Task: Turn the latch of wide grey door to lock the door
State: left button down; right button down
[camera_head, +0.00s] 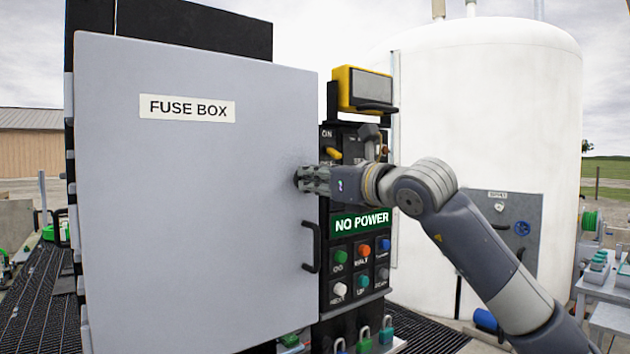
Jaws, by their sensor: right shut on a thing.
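The wide grey door (190,230) labelled FUSE BOX fills the left half of the head view and looks closed. Its latch sits at the door's right edge, above the dark handle (311,248), and is mostly hidden by my right gripper. My right gripper (304,179) comes in from the right, its fingers shut on the latch at the door's surface. Which way the latch is turned cannot be told. My left gripper is not in view.
A control panel (358,250) with coloured buttons and a NO POWER sign stands just right of the door. A yellow-framed box (364,89) sits above it. Padlocks (364,338) hang below. A large white tank (490,110) stands behind my right arm.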

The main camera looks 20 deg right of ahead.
jog(key=n+b, duration=0.1)
jog(key=n, duration=0.2)
jog(key=shift+n+b, duration=0.35)
jog(key=shift+n, duration=0.05)
jog(key=n+b, duration=0.1)
jog(key=n, duration=0.3)
jog(key=shift+a+n, duration=0.1)
jog(key=shift+n, duration=0.2)
jog(key=n, duration=0.4)
jog(key=shift+s+f+n, duration=0.1)
jog(key=shift+n, duration=0.2)
jog(key=shift+a+f+n, duration=0.1)
jog(key=shift+n, duration=2.1)
jog(key=c, duration=1.6)
grip_release()
